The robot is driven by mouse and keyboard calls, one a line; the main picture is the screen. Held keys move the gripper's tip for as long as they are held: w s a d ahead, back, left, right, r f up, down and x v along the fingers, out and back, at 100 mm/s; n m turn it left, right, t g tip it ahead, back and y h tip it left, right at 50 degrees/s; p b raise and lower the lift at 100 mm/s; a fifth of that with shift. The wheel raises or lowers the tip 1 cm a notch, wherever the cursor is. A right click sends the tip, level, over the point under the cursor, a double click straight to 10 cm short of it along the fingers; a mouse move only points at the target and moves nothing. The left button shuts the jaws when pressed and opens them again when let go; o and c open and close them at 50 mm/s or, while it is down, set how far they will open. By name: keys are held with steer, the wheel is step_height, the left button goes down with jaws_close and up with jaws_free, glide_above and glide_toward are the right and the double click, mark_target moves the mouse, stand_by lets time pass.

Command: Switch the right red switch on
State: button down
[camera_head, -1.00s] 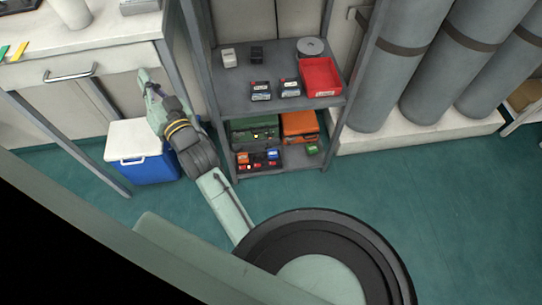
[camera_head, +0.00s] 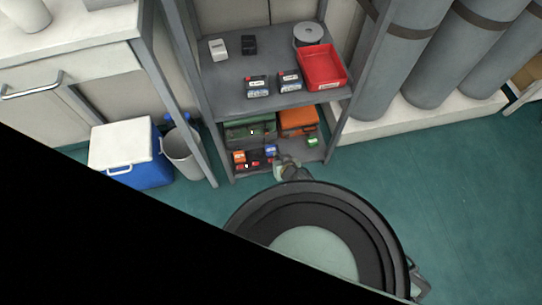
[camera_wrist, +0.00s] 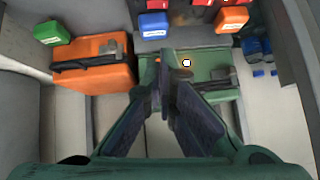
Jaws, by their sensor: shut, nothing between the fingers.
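I cannot make out a red switch or an air panel in either view. My gripper (camera_wrist: 168,72) is shut and empty in the wrist view, its dark pads together over the low shelf. In that view its tips overlap the edge of a green toolbox (camera_wrist: 214,64), and an orange toolbox (camera_wrist: 96,68) lies to the left. I cannot tell whether the tips touch anything. In the head view, part of my arm shows in front of the lower shelf, and the fingertips cannot be made out.
A grey shelf unit (camera_head: 222,85) holds a red tray (camera_head: 320,66) and small boxes. Small coloured boxes (camera_head: 240,157) sit low on it. A blue-white cooler (camera_head: 123,152) and bin (camera_head: 183,152) stand left; grey cylinders (camera_head: 405,65) stand right. Green floor (camera_head: 450,190) is clear at right.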

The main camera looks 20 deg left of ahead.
steer(key=b+x, duration=0.1)
steer(key=x, duration=0.6)
steer(key=shift+s, duration=0.1)
steer(key=f, duration=0.3)
steer(key=shift+a+f, duration=0.2)
steer(key=shift+a, duration=0.05)
steer(key=shift+f, duration=0.45)
steer(key=shift+b, duration=0.3)
